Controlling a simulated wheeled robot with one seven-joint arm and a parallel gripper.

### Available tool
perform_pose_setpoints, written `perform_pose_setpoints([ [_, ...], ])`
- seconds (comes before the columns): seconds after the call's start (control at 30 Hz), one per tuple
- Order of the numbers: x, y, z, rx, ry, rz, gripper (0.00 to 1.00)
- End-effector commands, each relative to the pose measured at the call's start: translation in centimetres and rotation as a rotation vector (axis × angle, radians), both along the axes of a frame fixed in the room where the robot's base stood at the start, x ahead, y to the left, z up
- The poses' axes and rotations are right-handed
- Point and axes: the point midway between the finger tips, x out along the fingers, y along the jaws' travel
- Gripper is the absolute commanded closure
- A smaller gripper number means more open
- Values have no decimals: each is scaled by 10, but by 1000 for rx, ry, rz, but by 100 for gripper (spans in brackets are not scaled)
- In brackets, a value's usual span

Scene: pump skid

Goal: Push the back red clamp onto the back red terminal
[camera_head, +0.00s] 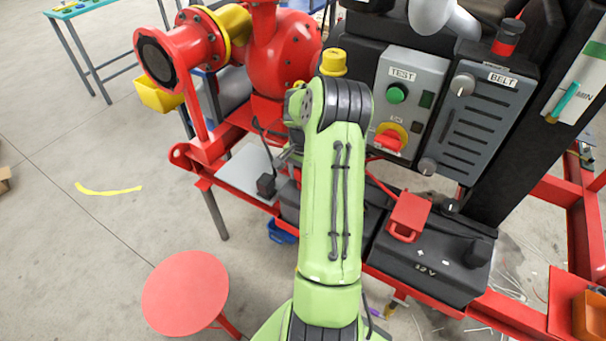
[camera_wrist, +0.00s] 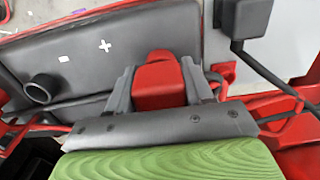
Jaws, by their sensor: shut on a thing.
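In the wrist view, my gripper (camera_wrist: 159,78) is shut on a red clamp (camera_wrist: 156,88), with one grey finger on each side of it. The clamp is at the edge of a black battery (camera_wrist: 140,40) marked with a white plus sign. The red terminal does not show, and I cannot tell whether the clamp is on it or above it. In the head view, my green arm hides the gripper and the held clamp. A dark part of the back battery (camera_head: 290,207) shows left of the arm.
A front battery (camera_head: 420,262) marked 12 V carries another red clamp (camera_head: 408,215). A black box with a cable (camera_head: 265,186) stands on a grey plate (camera_head: 240,170) left of my arm. The red pump (camera_head: 285,50) and TEST panel (camera_head: 405,85) are behind. A red stool (camera_head: 185,292) stands front left.

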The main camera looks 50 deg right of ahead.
Motion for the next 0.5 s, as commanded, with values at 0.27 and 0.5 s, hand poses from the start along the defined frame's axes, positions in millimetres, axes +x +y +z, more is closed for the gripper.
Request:
perform_pose_setpoints([
  [0.27,0,0,-6,0,0,0,90],
  [0.5,0,0,-11,0,0,0,90],
])
